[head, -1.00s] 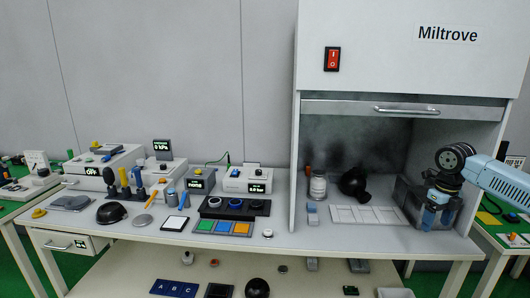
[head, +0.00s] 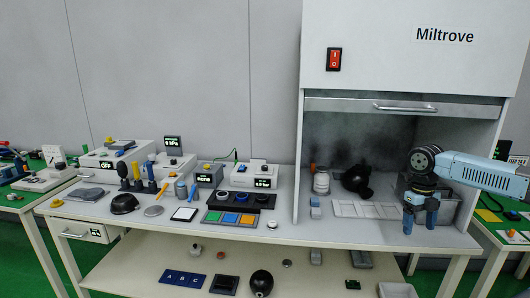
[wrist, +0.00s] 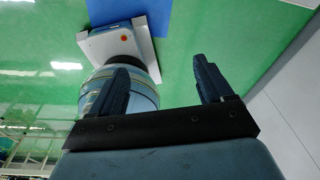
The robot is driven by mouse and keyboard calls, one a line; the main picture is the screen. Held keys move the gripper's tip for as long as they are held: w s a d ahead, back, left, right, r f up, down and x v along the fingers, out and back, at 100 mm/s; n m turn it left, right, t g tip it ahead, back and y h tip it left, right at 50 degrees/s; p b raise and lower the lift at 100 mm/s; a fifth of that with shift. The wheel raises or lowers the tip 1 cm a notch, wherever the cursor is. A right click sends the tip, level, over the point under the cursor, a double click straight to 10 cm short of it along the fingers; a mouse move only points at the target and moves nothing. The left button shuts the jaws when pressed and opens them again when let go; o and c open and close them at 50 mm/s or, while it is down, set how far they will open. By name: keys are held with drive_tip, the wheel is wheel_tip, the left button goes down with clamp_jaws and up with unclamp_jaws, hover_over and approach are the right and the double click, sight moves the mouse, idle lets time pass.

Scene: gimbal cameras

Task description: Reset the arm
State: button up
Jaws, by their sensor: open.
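My gripper (head: 420,222) is at the right in the head view, pointing down in front of the open fume hood (head: 313,150). Its two blue fingers are apart with nothing between them. They appear just above or in front of the hood's floor at its right side; I cannot tell the exact gap. In the wrist view my gripper (wrist: 165,85) shows both dark blue fingers spread and empty, with green floor beyond. My blue arm comes in from the right edge of the head view.
A grey bin (head: 449,210) stands behind my gripper. A white rack (head: 366,208), a white jar (head: 321,182) and a black object (head: 357,180) are in the hood. Several devices and tools cover the bench (head: 110,223) at left. A shelf (head: 135,262) below holds more items.

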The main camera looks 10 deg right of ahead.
drive_tip(key=s+a+r+m+g+h, duration=0.1)
drive_tip(key=a+m+g+h, duration=0.1)
drive_tip(key=a+m, duration=0.6)
drive_tip(key=a+r+m+g+h, duration=0.2)
drive_tip(key=a+m, duration=0.3)
drive_tip(key=a, duration=0.8)
drive_tip(key=s+a+r+m+t+y, duration=0.2)
drive_tip(key=s+a+r+m+t, duration=0.3)
drive_tip(key=r+m, duration=0.4)
drive_tip(key=s+a+r+m+t+y, duration=0.2)
drive_tip(key=s+a+r+m+t, duration=0.4)
drive_tip(key=a+r+m, duration=0.3)
drive_tip(key=shift+s+r+m, duration=0.55)
drive_tip(key=shift+s+m, duration=0.25)
drive_tip(key=shift+m, duration=1.5)
drive_tip(key=shift+a, duration=0.1)
